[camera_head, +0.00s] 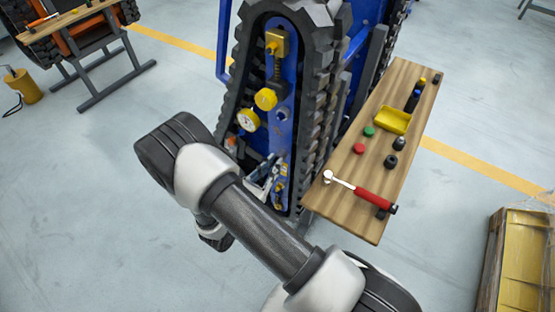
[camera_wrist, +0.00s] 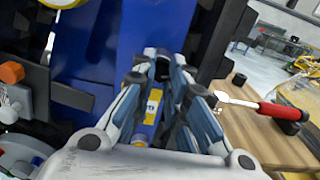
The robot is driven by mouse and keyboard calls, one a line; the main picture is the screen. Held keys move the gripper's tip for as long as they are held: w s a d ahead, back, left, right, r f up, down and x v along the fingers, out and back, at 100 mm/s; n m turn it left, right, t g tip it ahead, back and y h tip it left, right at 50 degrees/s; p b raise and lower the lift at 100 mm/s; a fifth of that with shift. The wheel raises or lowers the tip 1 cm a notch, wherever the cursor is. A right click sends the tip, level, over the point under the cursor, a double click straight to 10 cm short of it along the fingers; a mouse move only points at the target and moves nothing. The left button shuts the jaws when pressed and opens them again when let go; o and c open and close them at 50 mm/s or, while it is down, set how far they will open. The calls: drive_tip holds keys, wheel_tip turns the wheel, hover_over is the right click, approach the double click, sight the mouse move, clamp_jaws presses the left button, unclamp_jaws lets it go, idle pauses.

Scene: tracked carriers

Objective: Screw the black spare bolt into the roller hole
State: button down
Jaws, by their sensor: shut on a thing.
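My gripper (camera_head: 268,176) is at the lower part of the blue track frame (camera_head: 283,85), inside the tracked carrier's loop. In the wrist view my gripper (camera_wrist: 163,72) has its fingers close together, with the tips at the blue frame. A small dark piece, seemingly the black bolt (camera_wrist: 162,65), shows between the fingertips; the fingers cover most of it. A dark round hole (camera_head: 283,113) shows in the frame above my gripper. I cannot tell whether it is the roller hole or whether the bolt has entered any hole; the fingers hide the contact.
The wooden bench (camera_head: 345,215) at right holds a red-handled ratchet (camera_head: 365,190), red cap (camera_head: 359,148), green cap (camera_head: 369,131), yellow tray (camera_head: 393,121) and several dark parts. A dial gauge (camera_head: 247,119) and black track (camera_head: 310,120) stand close around.

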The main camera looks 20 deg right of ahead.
drive_tip(key=m+b, duration=0.5)
drive_tip(key=m, duration=0.4)
drive_tip(key=shift+m+b, duration=0.4)
drive_tip(key=m+b, duration=0.1)
drive_tip(key=m, duration=0.8)
drive_tip(key=shift+m, duration=0.4)
